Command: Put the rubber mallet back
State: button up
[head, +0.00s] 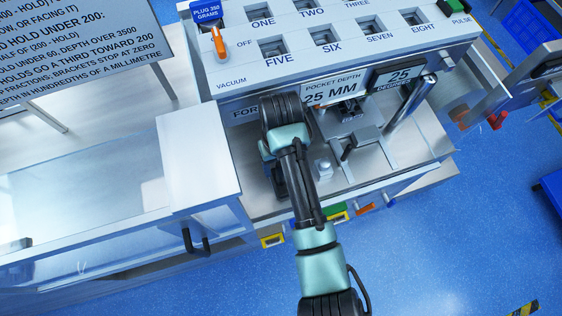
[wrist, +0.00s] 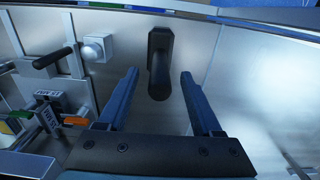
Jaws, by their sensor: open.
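A black object stands on the metal deck in the wrist view (wrist: 158,62), with a flat block-like base and a rounded stem pointing toward the camera. It may be the rubber mallet, but I cannot tell for sure. It also shows partly in the head view (head: 279,181), beside my arm. My gripper (wrist: 160,74) is open, its two dark blue fingers apart on either side of the stem in the picture. I see no contact. In the head view my arm hides most of the gripper. No storage place for the mallet can be made out.
A white knob block (wrist: 97,48) and a black-handled lever (wrist: 52,58) stand left of the black object. The control panel (head: 330,45) rises behind the deck. A white cabinet (head: 195,150) borders it at left. Bare metal lies right in the wrist view.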

notch_tip(320, 180, up, 13)
jog(key=p, duration=0.4)
